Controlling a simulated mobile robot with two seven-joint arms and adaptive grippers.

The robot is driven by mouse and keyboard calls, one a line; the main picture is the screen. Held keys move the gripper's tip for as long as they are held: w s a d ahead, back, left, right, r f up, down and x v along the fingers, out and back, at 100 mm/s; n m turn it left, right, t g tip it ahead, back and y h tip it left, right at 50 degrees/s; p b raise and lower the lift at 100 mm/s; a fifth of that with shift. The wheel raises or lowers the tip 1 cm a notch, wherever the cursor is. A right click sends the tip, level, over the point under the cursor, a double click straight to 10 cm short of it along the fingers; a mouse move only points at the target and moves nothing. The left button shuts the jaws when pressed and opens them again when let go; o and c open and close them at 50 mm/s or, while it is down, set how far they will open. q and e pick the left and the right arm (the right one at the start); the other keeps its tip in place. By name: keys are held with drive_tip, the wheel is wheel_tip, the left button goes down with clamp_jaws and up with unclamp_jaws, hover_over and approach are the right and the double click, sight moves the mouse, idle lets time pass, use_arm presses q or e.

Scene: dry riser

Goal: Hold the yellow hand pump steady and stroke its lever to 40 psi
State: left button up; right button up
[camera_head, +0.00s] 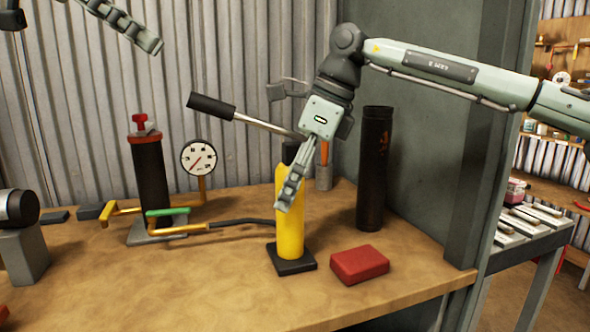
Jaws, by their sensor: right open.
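The yellow hand pump (290,235) stands upright on a black square foot on the bench. Its lever (262,124) is a metal rod rising to the left, ending in a black grip (212,105). My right gripper (291,190) is open, pointing down in front of the pump's upper body and hiding part of it; I cannot tell whether it touches. My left gripper (130,27) is high at the upper left, away from the pump and lever, partly out of frame; its opening is unclear. The round white gauge (198,158) has a red needle; its reading is too small to tell.
A black cylinder with a red cap (150,175) stands left of the gauge, with yellow pipes and a green handle (167,212). A dark tube (375,165) and red block (359,264) are right of the pump. The bench front (170,290) is mostly clear.

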drive_tip(key=shift+f, duration=0.1)
clamp_jaws()
idle(0.4)
